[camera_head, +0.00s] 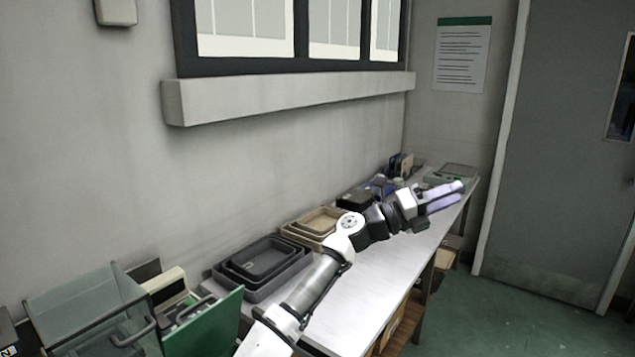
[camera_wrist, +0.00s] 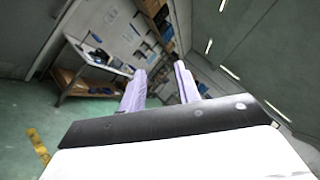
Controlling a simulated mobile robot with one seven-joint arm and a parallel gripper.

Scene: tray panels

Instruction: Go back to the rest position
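My gripper (camera_head: 443,196) is held in the air over the far right part of the long bench (camera_head: 375,298) in the head view. My white and black arm reaches up to it from the bottom of the picture. In the wrist view, the two pale lilac fingers of my gripper (camera_wrist: 160,82) stand apart with a clear gap between them. Nothing is between the fingers. The gripper points away from the bench top, toward the room.
Dark grey trays (camera_head: 264,262) and beige trays (camera_head: 318,224) stand along the wall. A clear box (camera_head: 85,305) and a green panel (camera_head: 205,325) are at the near left. A grey door (camera_head: 560,150) is at the right, with open green floor (camera_head: 500,315) before it.

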